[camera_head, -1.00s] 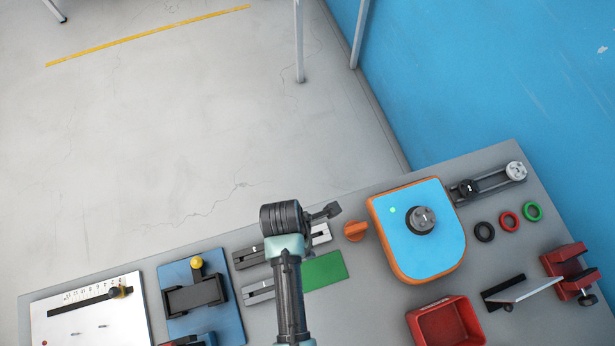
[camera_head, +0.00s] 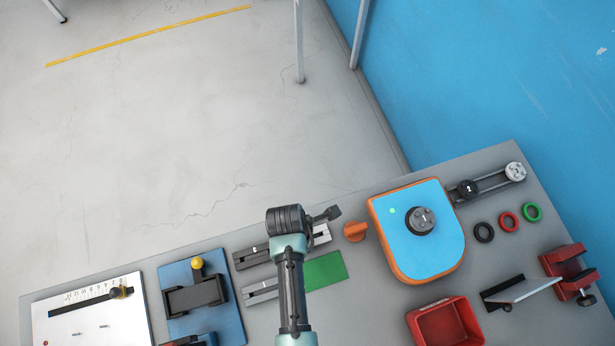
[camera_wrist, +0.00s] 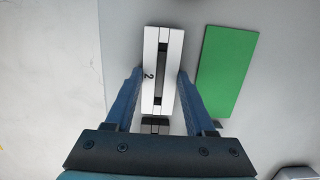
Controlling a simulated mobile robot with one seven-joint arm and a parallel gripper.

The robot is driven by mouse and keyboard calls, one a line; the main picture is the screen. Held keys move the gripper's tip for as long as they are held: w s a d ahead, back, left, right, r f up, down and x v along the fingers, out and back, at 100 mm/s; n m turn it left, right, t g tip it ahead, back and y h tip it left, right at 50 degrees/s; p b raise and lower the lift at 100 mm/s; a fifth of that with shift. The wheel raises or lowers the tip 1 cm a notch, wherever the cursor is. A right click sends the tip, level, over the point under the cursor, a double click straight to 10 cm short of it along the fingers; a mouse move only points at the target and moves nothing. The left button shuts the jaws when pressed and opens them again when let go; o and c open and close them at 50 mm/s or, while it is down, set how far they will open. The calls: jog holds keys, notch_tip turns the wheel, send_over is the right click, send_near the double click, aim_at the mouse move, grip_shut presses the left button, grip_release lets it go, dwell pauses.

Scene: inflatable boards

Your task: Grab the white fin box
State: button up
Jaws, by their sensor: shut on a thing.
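The white fin box (camera_wrist: 151,62), with a dark slot and a "2" on it, lies lengthwise between the two blue fingers of my gripper (camera_wrist: 160,76) in the wrist view. The fingers are shut on its long sides, and it appears to lie at the bench surface; I cannot tell whether it is lifted. In the head view, part of the white fin box (camera_head: 321,235) shows beyond my arm, above the green mat. My arm hides the fingers there.
The green mat (camera_head: 325,270) lies close beside the box. Grey slotted pieces (camera_head: 247,258) lie left of my arm. An orange knob (camera_head: 355,232) and a blue-topped orange unit (camera_head: 433,251) stand to the right. The bench's back edge is near.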

grip_shut()
jog(key=shift+r, duration=0.1)
